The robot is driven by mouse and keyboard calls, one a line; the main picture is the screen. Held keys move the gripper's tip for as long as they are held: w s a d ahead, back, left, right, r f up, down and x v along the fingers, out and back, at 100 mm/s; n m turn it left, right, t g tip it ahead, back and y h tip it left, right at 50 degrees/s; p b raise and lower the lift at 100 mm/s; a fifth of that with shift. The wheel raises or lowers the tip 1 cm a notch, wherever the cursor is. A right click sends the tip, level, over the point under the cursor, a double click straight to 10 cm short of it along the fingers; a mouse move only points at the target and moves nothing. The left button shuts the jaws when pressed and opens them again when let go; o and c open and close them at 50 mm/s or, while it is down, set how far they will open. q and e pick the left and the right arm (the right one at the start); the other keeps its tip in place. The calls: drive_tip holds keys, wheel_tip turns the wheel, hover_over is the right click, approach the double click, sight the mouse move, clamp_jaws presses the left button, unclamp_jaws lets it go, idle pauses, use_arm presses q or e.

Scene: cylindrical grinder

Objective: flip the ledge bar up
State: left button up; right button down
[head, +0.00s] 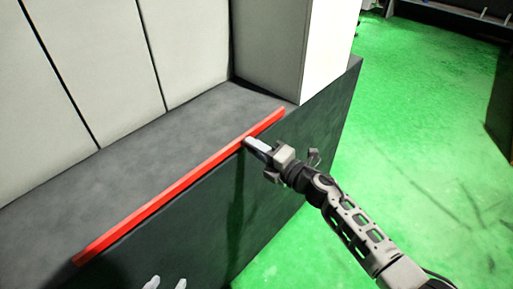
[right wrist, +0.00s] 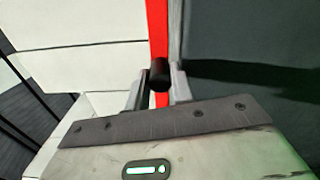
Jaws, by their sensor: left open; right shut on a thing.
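The ledge bar (head: 180,185) is a long thin red bar along the front edge of the dark grey ledge. My right gripper (head: 249,141) is at the bar's far half in the head view. In the right wrist view its fingers (right wrist: 160,85) stand on both sides of the red bar (right wrist: 158,30), shut on it. A short black cylinder (right wrist: 160,74) sits between the fingers and hides part of the bar. My left gripper (head: 166,283) is open and empty at the bottom edge of the head view, below and apart from the bar; only its fingertips show.
The grey ledge top (head: 130,165) behind the bar is bare. Pale panels (head: 190,45) rise behind it, and a white block (head: 300,50) stands at its far end. The dark front face (head: 275,180) drops below the bar. Green floor (head: 420,130) lies open to the right.

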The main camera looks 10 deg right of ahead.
drive_tip(key=c, duration=1.2)
unclamp_jaws()
drive_tip(key=shift+r, duration=0.2)
drive_tip(key=b+v, duration=0.1)
drive_tip(key=v, duration=1.5)
drive_tip(key=s+a+f+m+g+h, duration=0.3)
drive_tip(key=s+f+m+h, duration=0.5)
drive_tip(key=m, duration=1.6)
drive_tip(key=s+a+f, duration=0.1)
drive_tip(key=s+f, duration=0.3)
drive_tip(key=s, duration=0.1)
drive_tip(key=shift+a+m+g, duration=0.2)
drive_tip(key=shift+m+g, duration=0.2)
